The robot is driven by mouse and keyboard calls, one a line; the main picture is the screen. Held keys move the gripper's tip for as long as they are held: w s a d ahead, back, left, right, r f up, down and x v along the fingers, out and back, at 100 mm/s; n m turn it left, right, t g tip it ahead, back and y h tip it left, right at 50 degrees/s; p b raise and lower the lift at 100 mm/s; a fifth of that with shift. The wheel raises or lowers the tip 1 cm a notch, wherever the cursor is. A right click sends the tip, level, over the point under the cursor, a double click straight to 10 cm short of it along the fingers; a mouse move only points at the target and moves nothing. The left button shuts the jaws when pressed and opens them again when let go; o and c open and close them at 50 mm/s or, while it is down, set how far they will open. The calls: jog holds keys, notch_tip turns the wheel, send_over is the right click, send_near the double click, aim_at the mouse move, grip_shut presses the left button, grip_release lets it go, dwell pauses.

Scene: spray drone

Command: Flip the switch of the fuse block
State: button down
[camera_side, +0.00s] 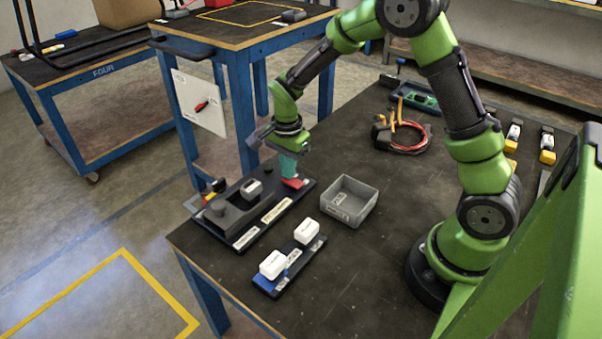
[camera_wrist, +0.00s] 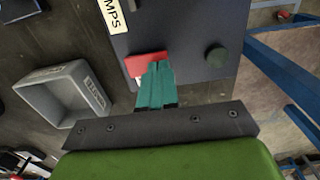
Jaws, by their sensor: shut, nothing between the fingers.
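A dark block board (camera_side: 240,218) with labelled front edge lies at the table's left edge. A red part (camera_side: 293,182), which looks like the switch, sits at its far right end. In the wrist view the red part (camera_wrist: 146,62) lies beside a label ending in "MPS" and a dark round knob (camera_wrist: 216,56). My gripper (camera_side: 289,168) is shut and empty, its teal fingers pointing down at the red part. In the wrist view the fingertips (camera_wrist: 158,68) overlap the red part's lower edge. I cannot tell whether they touch, and the fingers hide some of it.
An empty grey bin (camera_side: 348,201) stands just right of the board. A smaller base with two white blocks (camera_side: 273,264) lies in front. A coil of red and black cable (camera_side: 402,136) lies further back. The table's middle is clear.

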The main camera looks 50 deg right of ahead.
jog(key=shift+f, duration=0.35)
dwell(0.3)
jog(key=shift+s, duration=0.15)
jog(key=shift+s+r, duration=0.3)
jog(key=shift+s, duration=0.25)
notch_tip(320, 180, up, 14)
jog(key=w, duration=0.2)
jog(key=shift+w, duration=0.3)
jog(key=shift+f, duration=0.1)
